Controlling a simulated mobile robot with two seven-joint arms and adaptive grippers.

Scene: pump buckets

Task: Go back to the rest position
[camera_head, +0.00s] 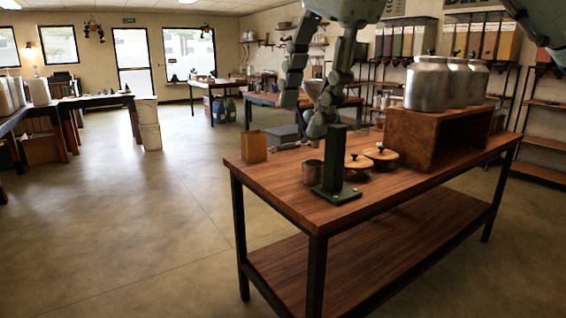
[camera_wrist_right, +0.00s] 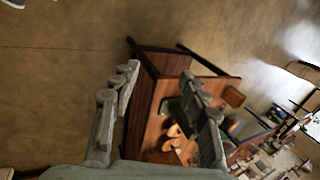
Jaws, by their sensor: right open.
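My right gripper (camera_head: 303,118) hangs down from the top of the head view, above the near wooden table (camera_head: 270,180). Its two fingers are spread with nothing between them. In the right wrist view my right gripper (camera_wrist_right: 158,72) also shows open and empty, with the table (camera_wrist_right: 145,105) beyond its fingers. On the table stand a green post on a base (camera_head: 335,175), a metal cup (camera_head: 312,173) and a small wooden box (camera_head: 253,147). The gripper appears apart from them, though it overlaps the view behind the post. My left gripper is not in view.
Two wood-topped lids (camera_head: 357,164) (camera_head: 381,153) lie behind the post. Metal canisters (camera_head: 427,84) stand on a wooden riser (camera_head: 411,135) at the table's right. The floor left of the table is clear.

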